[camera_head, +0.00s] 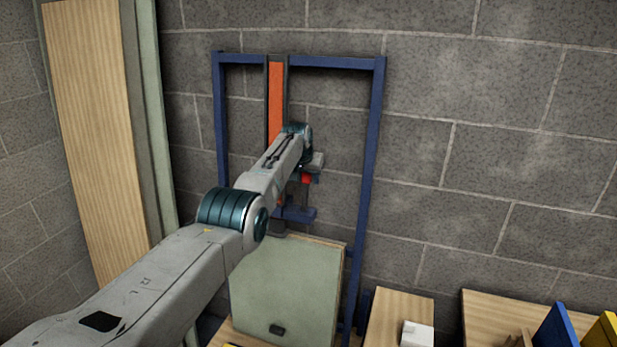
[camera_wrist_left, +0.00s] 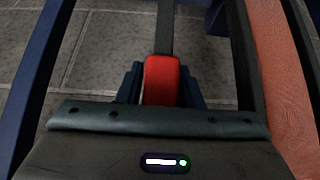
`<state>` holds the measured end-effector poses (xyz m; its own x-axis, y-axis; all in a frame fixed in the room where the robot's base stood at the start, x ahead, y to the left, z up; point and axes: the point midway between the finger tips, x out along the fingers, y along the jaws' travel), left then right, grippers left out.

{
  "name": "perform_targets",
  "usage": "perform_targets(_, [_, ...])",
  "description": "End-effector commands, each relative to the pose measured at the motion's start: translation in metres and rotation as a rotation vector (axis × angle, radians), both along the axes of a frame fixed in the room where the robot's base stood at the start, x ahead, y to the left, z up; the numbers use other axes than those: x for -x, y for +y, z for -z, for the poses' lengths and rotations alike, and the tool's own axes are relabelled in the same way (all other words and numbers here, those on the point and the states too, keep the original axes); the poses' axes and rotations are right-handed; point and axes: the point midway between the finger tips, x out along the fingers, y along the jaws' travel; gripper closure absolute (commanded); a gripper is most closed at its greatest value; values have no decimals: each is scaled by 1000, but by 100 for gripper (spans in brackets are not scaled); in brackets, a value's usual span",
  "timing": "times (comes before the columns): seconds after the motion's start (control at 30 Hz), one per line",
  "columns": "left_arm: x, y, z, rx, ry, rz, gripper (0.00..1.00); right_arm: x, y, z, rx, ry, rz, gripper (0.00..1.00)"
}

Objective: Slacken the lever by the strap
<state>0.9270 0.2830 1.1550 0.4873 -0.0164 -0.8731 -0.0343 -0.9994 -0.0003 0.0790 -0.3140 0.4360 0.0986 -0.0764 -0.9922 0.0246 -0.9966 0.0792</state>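The lever has a red handle (camera_head: 307,179) and a dark bar; it stands in front of the blue frame, just right of the orange strap (camera_head: 275,97). In the left wrist view the red handle (camera_wrist_left: 161,79) lies between the two dark fingers of my left gripper (camera_wrist_left: 162,88), with a finger close against each side; the gripper looks shut on it. The dark lever bar (camera_wrist_left: 164,28) runs on beyond the handle. The strap (camera_wrist_left: 284,80) shows at the right of that view. In the head view my left arm partly hides the gripper (camera_head: 306,168). My right gripper is not in view.
The blue frame (camera_head: 376,150) stands against a grey block wall. A blue bracket (camera_head: 296,214) and a pale green panel (camera_head: 285,290) are below the lever. A wooden panel (camera_head: 95,140) stands left. Wooden surfaces with a white block (camera_head: 417,334) are lower right.

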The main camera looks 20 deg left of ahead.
Motion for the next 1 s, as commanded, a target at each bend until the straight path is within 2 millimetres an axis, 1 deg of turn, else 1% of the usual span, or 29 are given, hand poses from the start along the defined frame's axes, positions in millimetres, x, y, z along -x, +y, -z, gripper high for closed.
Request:
perform_targets(0.03, [0,0,0,0,0,0,57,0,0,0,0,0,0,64])
perform_targets(0.07, [0,0,0,0,0,0,53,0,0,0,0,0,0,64])
perform_targets(0.5, [1,0,-3,0,-1,0,53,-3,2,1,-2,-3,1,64])
perform_targets(0.63, [4,1,-11,0,-3,0,53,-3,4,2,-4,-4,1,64])
perform_targets(0.8, [13,1,-23,0,-3,0,53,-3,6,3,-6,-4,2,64])
perform_targets(1.0, [27,1,-47,-1,-4,0,53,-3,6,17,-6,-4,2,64])
